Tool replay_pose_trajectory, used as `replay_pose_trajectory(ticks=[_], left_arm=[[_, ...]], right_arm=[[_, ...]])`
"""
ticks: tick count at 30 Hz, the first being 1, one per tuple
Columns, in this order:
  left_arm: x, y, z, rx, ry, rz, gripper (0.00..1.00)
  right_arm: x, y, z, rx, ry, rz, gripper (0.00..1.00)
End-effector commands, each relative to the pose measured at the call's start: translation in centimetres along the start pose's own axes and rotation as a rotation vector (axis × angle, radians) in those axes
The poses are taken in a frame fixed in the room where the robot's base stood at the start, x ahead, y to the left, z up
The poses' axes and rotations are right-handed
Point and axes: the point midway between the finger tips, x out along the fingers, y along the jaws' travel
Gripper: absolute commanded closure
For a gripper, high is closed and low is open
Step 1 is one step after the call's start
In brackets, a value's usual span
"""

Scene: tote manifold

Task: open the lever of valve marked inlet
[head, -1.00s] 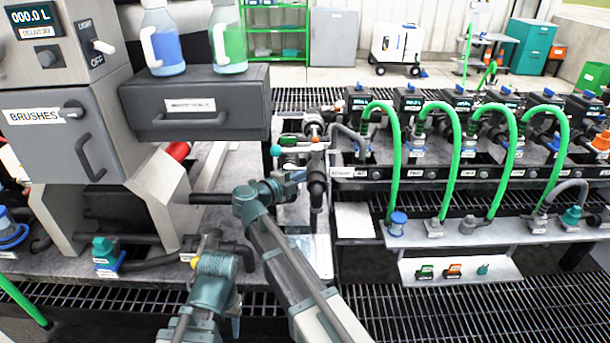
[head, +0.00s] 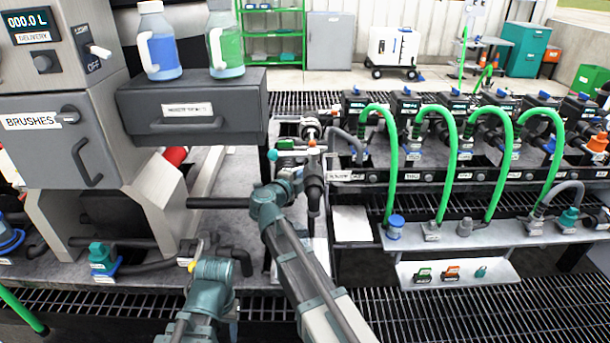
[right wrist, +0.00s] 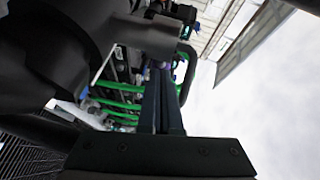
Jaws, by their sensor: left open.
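A pipe stand with small valve handles stands at the centre of the head view. A teal-green handle (head: 286,144) and an orange-tipped part (head: 312,144) show near its top. I cannot read a label marked inlet on it.
A grey drawer box (head: 193,110) with two bottles overhangs to the left of the stand. A row of valves with green hoses (head: 394,165) fills the right. A low shelf (head: 455,270) stands at front right. Dark floor grating (head: 480,315) lies in front.

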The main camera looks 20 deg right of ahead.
Motion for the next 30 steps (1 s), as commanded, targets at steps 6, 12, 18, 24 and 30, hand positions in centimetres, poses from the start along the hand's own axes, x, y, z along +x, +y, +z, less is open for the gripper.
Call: replay_pose_trajectory(ticks=[6, 12, 18, 24, 30], left_arm=[[0.0, 0.0, 0.0, 0.000, 0.000, 0.000, 0.50], [0.0, 0.0, 0.0, 0.000, 0.000, 0.000, 0.50], [0.0, 0.0, 0.0, 0.000, 0.000, 0.000, 0.50], [0.0, 0.0, 0.0, 0.000, 0.000, 0.000, 0.50], [0.0, 0.0, 0.0, 0.000, 0.000, 0.000, 0.50]], right_arm=[[1.2, -0.3, 0.8, 0.000, 0.001, 0.001, 1.00], [1.8, -0.4, 1.0, -0.010, -0.074, -0.011, 1.00], [2.3, -0.6, 2.1, -0.018, -0.132, -0.018, 1.00], [2.4, -0.7, 2.4, -0.018, -0.130, -0.018, 1.00], [2.5, -0.7, 2.4, -0.018, -0.130, -0.018, 1.00]])
